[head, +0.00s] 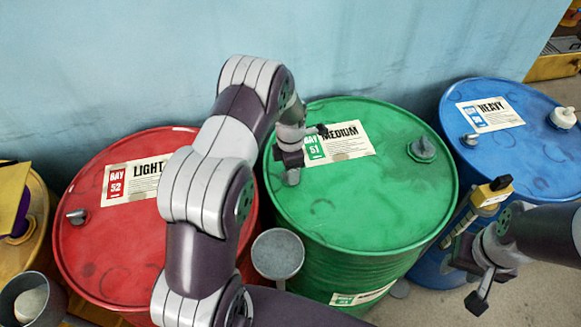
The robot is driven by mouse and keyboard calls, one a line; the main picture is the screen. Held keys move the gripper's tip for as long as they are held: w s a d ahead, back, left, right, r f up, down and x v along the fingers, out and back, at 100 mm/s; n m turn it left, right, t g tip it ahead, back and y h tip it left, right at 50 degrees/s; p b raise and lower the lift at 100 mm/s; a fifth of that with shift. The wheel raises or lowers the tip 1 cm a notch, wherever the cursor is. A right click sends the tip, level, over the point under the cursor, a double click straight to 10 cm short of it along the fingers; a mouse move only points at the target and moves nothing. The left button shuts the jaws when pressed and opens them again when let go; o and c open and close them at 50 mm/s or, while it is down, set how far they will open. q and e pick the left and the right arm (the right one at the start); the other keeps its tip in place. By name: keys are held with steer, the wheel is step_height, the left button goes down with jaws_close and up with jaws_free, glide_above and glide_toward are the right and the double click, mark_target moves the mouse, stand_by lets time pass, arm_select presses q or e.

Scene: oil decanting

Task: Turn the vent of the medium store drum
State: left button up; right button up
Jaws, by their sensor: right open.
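The medium store drum (385,205) is green, with a "MEDIUM" label (345,142) on its lid. Its vent, a small grey lever (292,178), shows at the left of the lid. A green cap (422,150) sits at the lid's right. My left gripper (304,147) is over the left part of the lid, close to the vent and the label's left end. I cannot tell whether it touches the vent, and its jaw gap is unclear. My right gripper (470,284) is open and empty, to the right of the green drum and low in front of the blue drum.
A red "LIGHT" drum (105,250) stands left and a blue "HEAVY" drum (520,165) right, each with a grey vent. A round grey-topped thing (277,253) is between red and green drums. A yellow-and-black tool (490,194) is near my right arm. A blue wall is behind.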

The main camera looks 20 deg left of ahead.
arm_select(q)
steer(key=o, duration=0.3)
steer(key=shift+r, duration=0.3)
step_height(320, 180, up, 12)
steer(key=b, duration=0.2)
steer(key=s+d+m, duration=0.2)
steer(key=s+m, duration=0.7)
steer(key=m, duration=0.4)
steer(key=s+d+r+m+t, duration=0.1)
steer(key=s+d+m, duration=0.2)
steer(key=s+m, duration=0.7)
steer(key=m, duration=0.2)
steer(key=shift+s+d+m, duration=0.2)
steer(key=shift+d+m, duration=0.05)
steer(key=shift+m, duration=0.15)
